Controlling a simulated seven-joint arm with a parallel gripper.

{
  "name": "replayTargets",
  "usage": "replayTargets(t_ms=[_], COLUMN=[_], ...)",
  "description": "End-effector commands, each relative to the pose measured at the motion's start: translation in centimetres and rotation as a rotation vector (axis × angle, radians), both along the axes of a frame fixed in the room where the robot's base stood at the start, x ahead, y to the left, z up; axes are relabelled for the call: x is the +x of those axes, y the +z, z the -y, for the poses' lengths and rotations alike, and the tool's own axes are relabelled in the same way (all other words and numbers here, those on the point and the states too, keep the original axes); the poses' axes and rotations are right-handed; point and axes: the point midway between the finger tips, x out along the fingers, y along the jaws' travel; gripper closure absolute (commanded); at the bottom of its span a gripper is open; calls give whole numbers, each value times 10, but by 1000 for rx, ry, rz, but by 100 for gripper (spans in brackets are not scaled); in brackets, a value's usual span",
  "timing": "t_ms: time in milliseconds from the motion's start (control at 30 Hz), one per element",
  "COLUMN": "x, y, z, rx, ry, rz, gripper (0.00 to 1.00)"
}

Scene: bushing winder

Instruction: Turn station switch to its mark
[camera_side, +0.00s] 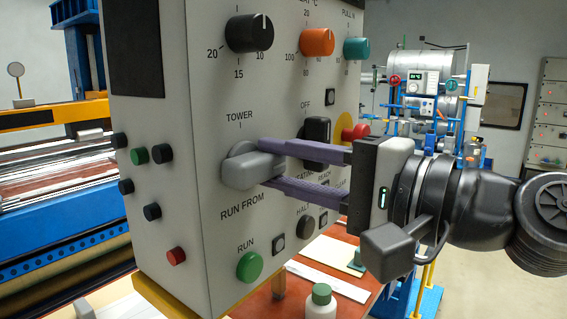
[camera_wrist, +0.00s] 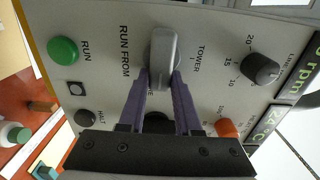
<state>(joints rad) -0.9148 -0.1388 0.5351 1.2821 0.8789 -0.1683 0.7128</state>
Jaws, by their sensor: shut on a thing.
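The station switch (camera_side: 250,171) is a grey lever knob on the front of the control panel, between the labels TOWER and RUN FROM. Its handle lies roughly level across the panel, not in line with the tick under TOWER. In the wrist view the switch (camera_wrist: 163,50) stands between the purple fingertips, and a label beside it is partly hidden by the fingers. My gripper (camera_side: 262,165) comes from the right with one finger above and one below the handle, shut on its near end; the wrist view also shows the gripper (camera_wrist: 160,80).
A black OFF selector (camera_side: 317,130) and a red button (camera_side: 354,132) on yellow sit close to my fingers. Black, orange (camera_side: 317,42) and teal (camera_side: 356,49) dials are above. The green RUN button (camera_side: 249,267) is below. A green-capped bottle (camera_side: 321,301) stands on the bench.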

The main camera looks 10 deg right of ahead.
Motion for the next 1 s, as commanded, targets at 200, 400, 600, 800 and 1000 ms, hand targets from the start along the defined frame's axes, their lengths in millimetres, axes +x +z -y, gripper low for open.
replayTargets(t_ms=[200,400,600,800,1000], x=[0,0,0,-3,-20], y=[-1,-1,0,1,1], z=[0,0,0,2,19], rx=[1,1,1,1,2], ry=[0,0,0,0,1], rz=[-4,-2,-2,-1,-1], gripper=[53,38,38,38,38])
